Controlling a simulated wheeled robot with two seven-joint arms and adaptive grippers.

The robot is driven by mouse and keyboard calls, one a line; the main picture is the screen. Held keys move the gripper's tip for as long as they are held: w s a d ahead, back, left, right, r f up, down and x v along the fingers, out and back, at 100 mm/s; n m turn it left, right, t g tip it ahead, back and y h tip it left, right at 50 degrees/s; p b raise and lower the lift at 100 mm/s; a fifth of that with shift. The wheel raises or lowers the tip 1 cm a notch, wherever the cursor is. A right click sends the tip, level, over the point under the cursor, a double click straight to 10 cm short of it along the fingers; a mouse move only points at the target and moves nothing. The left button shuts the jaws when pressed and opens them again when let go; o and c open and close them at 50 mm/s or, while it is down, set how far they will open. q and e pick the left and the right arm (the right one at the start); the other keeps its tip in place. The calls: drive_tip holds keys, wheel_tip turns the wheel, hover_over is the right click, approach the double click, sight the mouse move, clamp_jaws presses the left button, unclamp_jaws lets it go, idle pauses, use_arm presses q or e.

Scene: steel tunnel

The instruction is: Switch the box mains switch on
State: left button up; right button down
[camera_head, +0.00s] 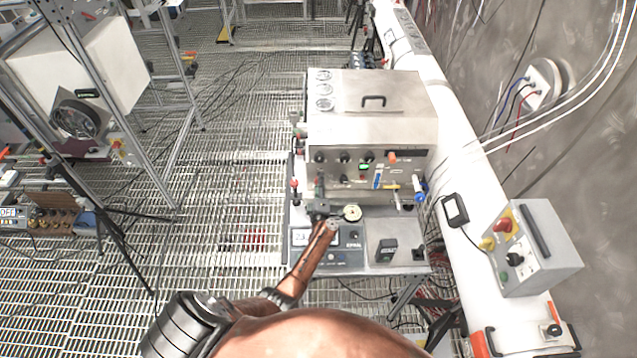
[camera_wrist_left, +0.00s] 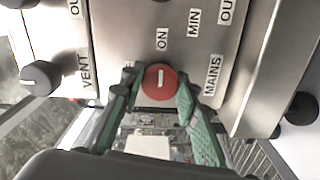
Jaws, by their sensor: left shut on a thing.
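The silver box (camera_head: 420,135) stands on the bench beside the white pipe, its front panel facing me. In the left wrist view its round red mains switch (camera_wrist_left: 160,82) sits on the steel panel near the labels MAINS and ON. A white mark on the switch lines up with the ON label. My left gripper (camera_head: 319,203) is at the lower left of the box front. Its green fingers (camera_wrist_left: 158,90) lie on either side of the red switch and are shut on it. In the head view the gripper hides the switch. My right gripper is not in view.
Grey instruments (camera_head: 340,257) sit on the bench below the box, close under my left arm. A grey control box (camera_head: 540,250) is on the right by the white pipe (camera_head: 447,150). A grey vent knob (camera_wrist_left: 42,77) is left of the switch. Grating floor lies to the left.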

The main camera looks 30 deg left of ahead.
use_arm(q)
drive_tip(key=o, duration=1.2)
drive_tip(key=shift+c, duration=0.2)
drive_tip(key=v, duration=0.7)
drive_tip(key=shift+s, duration=0.25)
